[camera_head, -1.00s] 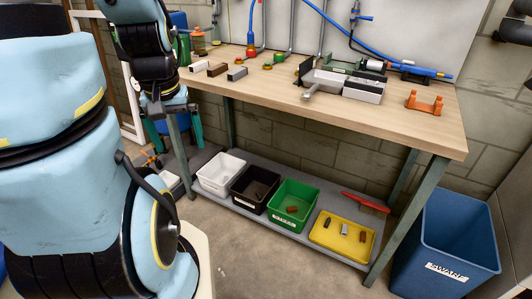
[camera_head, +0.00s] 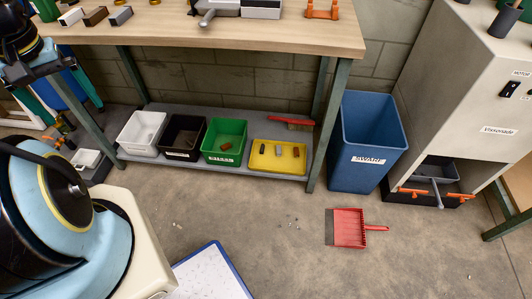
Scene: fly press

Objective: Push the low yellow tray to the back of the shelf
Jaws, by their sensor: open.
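The low yellow tray (camera_head: 262,168) sits at the right end of the lower shelf (camera_head: 215,166) under the workbench, near the shelf's front edge.
A green bin (camera_head: 226,128), a black bin (camera_head: 182,133) and a white bin (camera_head: 142,132) stand left of the tray. A bench leg (camera_head: 318,135) and a blue swarf bin (camera_head: 365,145) stand to its right. A red dustpan (camera_head: 349,228) lies on the floor. Floor before the shelf is mostly clear.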

